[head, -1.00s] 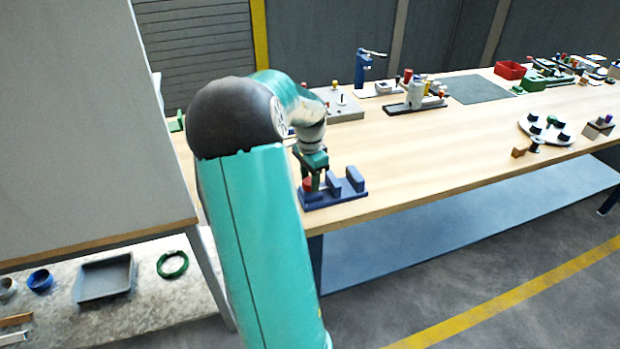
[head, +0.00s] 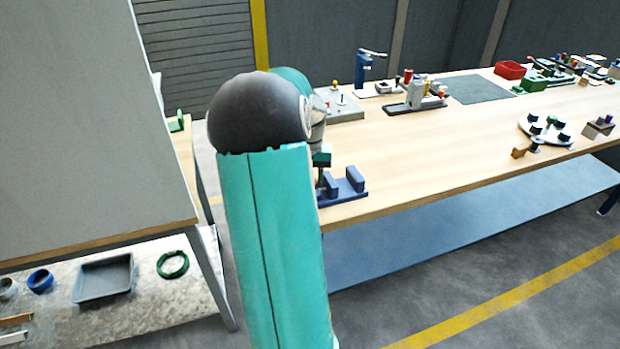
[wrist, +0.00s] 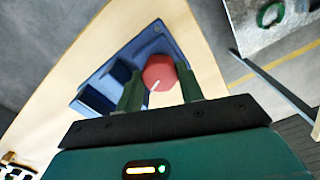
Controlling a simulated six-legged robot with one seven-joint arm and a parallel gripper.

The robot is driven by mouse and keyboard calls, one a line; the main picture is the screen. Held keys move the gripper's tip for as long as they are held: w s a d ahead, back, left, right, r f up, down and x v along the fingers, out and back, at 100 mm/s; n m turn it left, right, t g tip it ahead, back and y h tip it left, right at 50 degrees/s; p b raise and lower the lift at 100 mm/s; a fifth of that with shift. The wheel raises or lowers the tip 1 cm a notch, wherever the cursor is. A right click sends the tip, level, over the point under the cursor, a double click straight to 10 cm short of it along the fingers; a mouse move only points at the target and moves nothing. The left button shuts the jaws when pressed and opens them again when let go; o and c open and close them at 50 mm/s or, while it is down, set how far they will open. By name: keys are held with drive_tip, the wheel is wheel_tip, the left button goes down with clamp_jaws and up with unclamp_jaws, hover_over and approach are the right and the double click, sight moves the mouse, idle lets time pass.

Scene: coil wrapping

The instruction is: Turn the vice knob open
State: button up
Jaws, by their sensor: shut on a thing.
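The blue vice (head: 349,187) sits at the near left corner of the wooden workbench, partly hidden behind my arm in the head view. In the wrist view, the vice (wrist: 107,87) shows its jaw blocks and, at its end, the round red knob (wrist: 159,71) with a white mark on its face. My gripper (wrist: 160,85) has its two green fingers on either side of the knob and is shut on it. In the head view the knob is hidden by my arm, and only a small part of my gripper shows beside the vice.
The workbench (head: 440,150) is clear to the right of the vice. A grey fixture (head: 417,98), a blue press (head: 366,68) and a red bin (head: 510,70) stand farther along. A shelf with a grey tray (head: 104,278) and a green coil (head: 172,265) is at left.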

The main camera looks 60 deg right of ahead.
drive_tip(key=n, duration=0.6)
drive_tip(key=shift+n, duration=0.3)
drive_tip(key=n, duration=0.3)
drive_tip(key=shift+n, duration=1.9)
drive_tip(key=o, duration=1)
wheel_tip(320, 180, up, 14)
drive_tip(key=shift+f, duration=0.1)
